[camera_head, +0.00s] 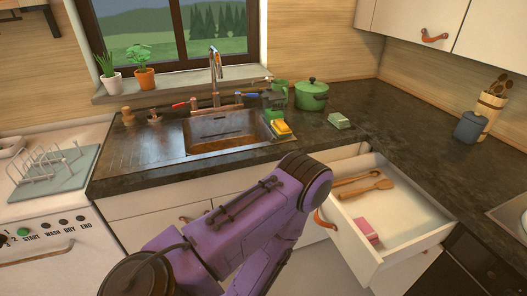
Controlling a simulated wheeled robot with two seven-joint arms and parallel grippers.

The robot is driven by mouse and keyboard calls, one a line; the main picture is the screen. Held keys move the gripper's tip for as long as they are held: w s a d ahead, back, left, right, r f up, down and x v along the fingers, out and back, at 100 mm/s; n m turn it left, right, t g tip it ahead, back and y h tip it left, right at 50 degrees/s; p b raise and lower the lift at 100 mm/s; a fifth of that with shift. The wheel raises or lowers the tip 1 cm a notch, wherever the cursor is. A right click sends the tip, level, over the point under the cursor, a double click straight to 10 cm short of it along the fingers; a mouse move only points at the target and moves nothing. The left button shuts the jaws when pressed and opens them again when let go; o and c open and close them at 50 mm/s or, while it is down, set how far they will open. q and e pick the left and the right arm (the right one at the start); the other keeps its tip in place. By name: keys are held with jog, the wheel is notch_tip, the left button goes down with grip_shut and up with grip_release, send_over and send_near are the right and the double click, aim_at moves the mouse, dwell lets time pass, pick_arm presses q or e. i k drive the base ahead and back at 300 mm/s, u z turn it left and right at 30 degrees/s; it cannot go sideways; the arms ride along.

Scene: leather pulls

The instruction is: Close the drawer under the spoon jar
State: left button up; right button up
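A white drawer (371,256) stands pulled out from under the dark counter, right of centre. Its orange leather pull (325,221) shows at the left edge of its front, beside my purple arm. Inside lie two wooden utensils (362,187) and a pink block (366,229). The spoon jar (487,112), a light wooden holder with several wooden spoons, stands on the counter at the far right. My purple arm crosses the lower middle, its bent joint near the drawer's left side. Neither of my grippers shows.
The dark counter (400,130) runs above the drawer. A blue-grey jar (470,127) stands by the spoon jar. A dish rack (52,168) is at the far left.

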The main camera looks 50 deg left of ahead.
aim_at(407, 222)
jog(key=u, duration=1.15)
jog(key=k, duration=0.35)
jog(key=z, duration=0.6)
jog(key=i, duration=0.8)
jog(key=u, duration=0.55)
